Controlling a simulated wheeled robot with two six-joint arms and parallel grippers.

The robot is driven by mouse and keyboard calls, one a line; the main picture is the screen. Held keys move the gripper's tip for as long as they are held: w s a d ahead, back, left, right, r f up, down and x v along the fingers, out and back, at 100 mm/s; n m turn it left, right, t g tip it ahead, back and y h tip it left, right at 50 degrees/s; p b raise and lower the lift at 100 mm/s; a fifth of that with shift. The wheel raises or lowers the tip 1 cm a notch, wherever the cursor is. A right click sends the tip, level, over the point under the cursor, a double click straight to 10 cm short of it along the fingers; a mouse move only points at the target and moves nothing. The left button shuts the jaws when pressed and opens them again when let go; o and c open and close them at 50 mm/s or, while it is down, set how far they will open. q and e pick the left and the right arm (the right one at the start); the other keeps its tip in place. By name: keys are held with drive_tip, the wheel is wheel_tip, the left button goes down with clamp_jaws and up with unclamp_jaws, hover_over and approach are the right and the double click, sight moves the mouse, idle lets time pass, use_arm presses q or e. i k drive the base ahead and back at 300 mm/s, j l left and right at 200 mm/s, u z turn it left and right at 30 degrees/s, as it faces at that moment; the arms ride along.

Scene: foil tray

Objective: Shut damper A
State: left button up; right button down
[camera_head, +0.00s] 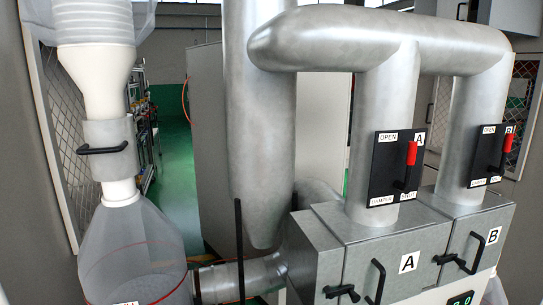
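Damper A is a black plate (384,160) on the left vertical duct, with an "A" tag at its upper right. The plate reads "OPEN" at the top and carries small white labels along its lower edge. Its lever has a red grip (412,153) on a black arm, and the grip stands up in the upper half, toward the OPEN end. Damper B (485,155) is a similar plate on the right duct, its red grip (508,143) also up. Neither of my grippers shows in the head view.
Grey metal boxes marked A (409,263) and B (493,235) sit below the ducts, with black handles (376,281) jutting forward. A large grey cylinder (262,130) stands left of them. A clear bag (133,250) hangs under a white pipe at left.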

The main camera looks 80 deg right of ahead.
sight(405, 188)
drive_tip(key=z, duration=3.6)
drive_tip(key=i+u, duration=0.1)
drive_tip(key=i, duration=0.1)
